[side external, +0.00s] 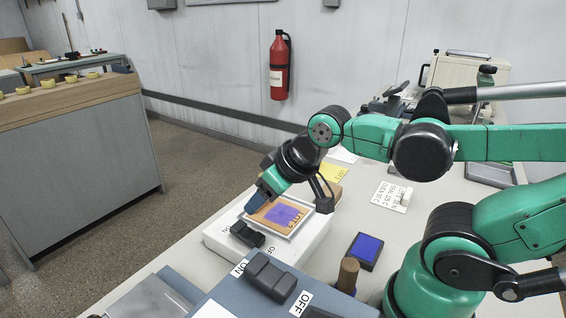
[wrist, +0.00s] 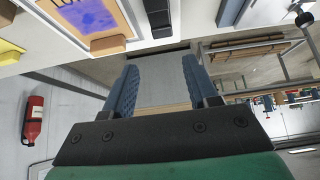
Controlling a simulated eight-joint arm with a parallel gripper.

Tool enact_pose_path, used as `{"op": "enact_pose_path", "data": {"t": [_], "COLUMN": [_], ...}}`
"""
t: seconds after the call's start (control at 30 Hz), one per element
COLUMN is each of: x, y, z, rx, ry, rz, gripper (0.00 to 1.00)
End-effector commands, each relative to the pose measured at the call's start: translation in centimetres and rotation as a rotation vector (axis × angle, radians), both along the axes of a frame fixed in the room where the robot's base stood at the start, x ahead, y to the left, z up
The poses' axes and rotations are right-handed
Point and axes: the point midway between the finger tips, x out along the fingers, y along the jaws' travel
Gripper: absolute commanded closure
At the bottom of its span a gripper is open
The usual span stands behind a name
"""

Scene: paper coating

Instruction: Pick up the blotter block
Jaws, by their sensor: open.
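I cannot tell for sure which thing is the blotter block. A small tan block (wrist: 108,45) lies at the edge of the tray in the wrist view, up and left of my fingers. The shallow tray (side external: 304,222) sits on a white box and holds a tan sheet with a blue-purple patch (side external: 284,214). My gripper (side external: 255,203) is over the tray's left end in the side view. In the wrist view my gripper (wrist: 160,70) has its blue fingers apart, with nothing between them.
A black rocker switch (side external: 246,234) is on the white box near my fingers. A blue-topped dark pad (side external: 365,250) and a brown cylinder (side external: 348,272) stand to the right. A blue-grey switch housing (side external: 230,292) is in front. A yellow sheet (side external: 334,174) lies behind the tray.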

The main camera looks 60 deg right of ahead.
Motion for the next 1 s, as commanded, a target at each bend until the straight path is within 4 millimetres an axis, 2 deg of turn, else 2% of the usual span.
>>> {"op": "enact_pose_path", "data": {"t": [0.23, 0.27, 0.4, 0.43, 0.7, 0.77, 0.87, 1.0], "x": [0.0, 0.0, 0.0, 0.0, 0.1, 0.4, 1.1, 2.0], "y": [0.0, 0.0, 0.0, 0.0, -0.3, -1.0, -3.3, -8.4], "z": [0.0, 0.0, 0.0, 0.0, 0.0, 0.1, 0.1, -0.5], "rx": [0.000, 0.000, 0.000, 0.000, -0.007, -0.020, -0.058, -0.105], "ry": [0.000, 0.000, 0.000, 0.000, 0.010, 0.029, 0.096, 0.244], "rz": [0.000, 0.000, 0.000, 0.000, -0.004, -0.010, -0.025, -0.038], "gripper": [0.47, 0.45, 0.05, 0.00, 0.00, 0.00, 0.00, 0.00]}}
